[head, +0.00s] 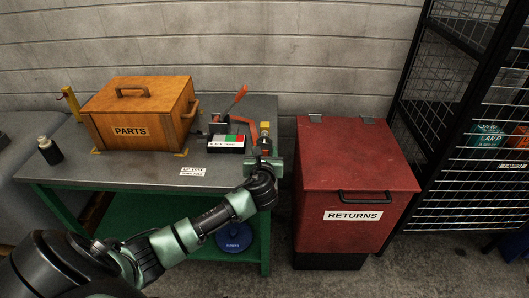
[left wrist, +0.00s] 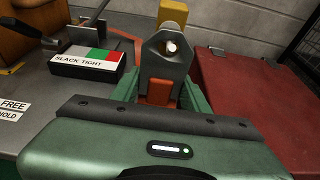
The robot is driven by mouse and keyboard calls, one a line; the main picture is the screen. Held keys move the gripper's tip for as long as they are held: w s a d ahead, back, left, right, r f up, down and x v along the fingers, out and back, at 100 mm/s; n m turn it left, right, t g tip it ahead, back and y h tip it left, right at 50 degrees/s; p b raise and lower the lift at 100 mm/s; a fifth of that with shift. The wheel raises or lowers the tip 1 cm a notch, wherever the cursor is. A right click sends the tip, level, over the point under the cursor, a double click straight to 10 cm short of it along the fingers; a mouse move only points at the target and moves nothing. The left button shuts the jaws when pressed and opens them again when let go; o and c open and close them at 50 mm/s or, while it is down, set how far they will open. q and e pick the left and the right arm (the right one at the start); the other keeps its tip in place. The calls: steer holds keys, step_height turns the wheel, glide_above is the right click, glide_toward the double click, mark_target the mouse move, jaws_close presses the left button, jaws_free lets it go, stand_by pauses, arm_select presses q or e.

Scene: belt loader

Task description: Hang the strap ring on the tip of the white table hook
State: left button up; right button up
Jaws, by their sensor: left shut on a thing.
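My left gripper (head: 264,160) is at the right front corner of the grey table (head: 225,170). In the left wrist view it is shut on the red-orange strap end (left wrist: 159,92) below a dark grey strap ring (left wrist: 160,68). The ring stands up from the jaws with its hole facing the camera. A small white tip (left wrist: 171,46), apparently the table hook's, shows in the hole; I cannot tell whether it passes through or lies behind. A yellow block (left wrist: 173,14) is just behind the ring. The rest of the hook is hidden. My right gripper is not in view.
A SLACK TIGHT box (head: 226,143) and an orange-handled lever (head: 237,97) are left of my gripper. A wooden PARTS box (head: 130,128) stands farther left. A red RETURNS bin (head: 352,160) is close on the right, with a black wire rack (head: 470,100) beyond.

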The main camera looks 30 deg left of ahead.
arm_select(q)
steer(key=o, duration=1.4)
steer(key=shift+c, duration=0.2)
steer(key=v, duration=0.7)
steer(key=shift+s+d+r+p, duration=0.15)
steer(key=shift+s+d+p, duration=0.05)
steer(key=shift+s+p, duration=0.15)
